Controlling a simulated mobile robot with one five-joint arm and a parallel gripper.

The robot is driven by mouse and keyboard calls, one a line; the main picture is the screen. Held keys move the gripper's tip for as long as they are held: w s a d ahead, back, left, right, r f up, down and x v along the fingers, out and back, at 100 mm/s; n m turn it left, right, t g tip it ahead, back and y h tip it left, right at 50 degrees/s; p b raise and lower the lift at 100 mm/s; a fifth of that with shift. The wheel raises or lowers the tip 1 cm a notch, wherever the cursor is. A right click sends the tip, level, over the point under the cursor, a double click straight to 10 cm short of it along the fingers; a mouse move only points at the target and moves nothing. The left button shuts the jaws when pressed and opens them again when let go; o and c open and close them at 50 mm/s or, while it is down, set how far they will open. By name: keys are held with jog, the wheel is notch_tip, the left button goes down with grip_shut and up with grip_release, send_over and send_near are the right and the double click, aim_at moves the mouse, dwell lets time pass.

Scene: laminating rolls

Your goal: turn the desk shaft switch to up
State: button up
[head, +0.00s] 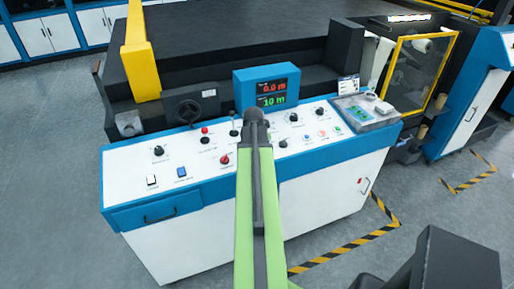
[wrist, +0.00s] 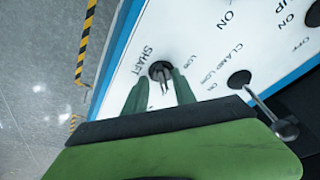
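The shaft switch (wrist: 160,71), a small dark round knob beside the printed word SHAFT, is on the white desk panel (wrist: 215,35) in the wrist view. A narrow grey part extends from it between my fingers. My gripper (wrist: 160,76) is open, its two green fingertips spread on either side near the knob's lower edge. Whether they touch it I cannot tell. In the head view my arm reaches over the control desk (head: 215,165), and the arm hides the gripper and whatever lies under it.
A clamp switch (wrist: 239,78) and a ball-ended lever (wrist: 285,129) are right of my fingers in the wrist view. Striped tape (head: 345,250) marks the floor.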

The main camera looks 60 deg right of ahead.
jog(key=shift+a+r+p, duration=0.25)
jog(key=shift+r+p, duration=0.25)
jog(key=shift+r, duration=0.05)
jog(key=p+v, duration=1.5)
jog(key=v, duration=0.1)
jog(key=shift+s, duration=0.2)
jog(key=shift+a+r, duration=0.1)
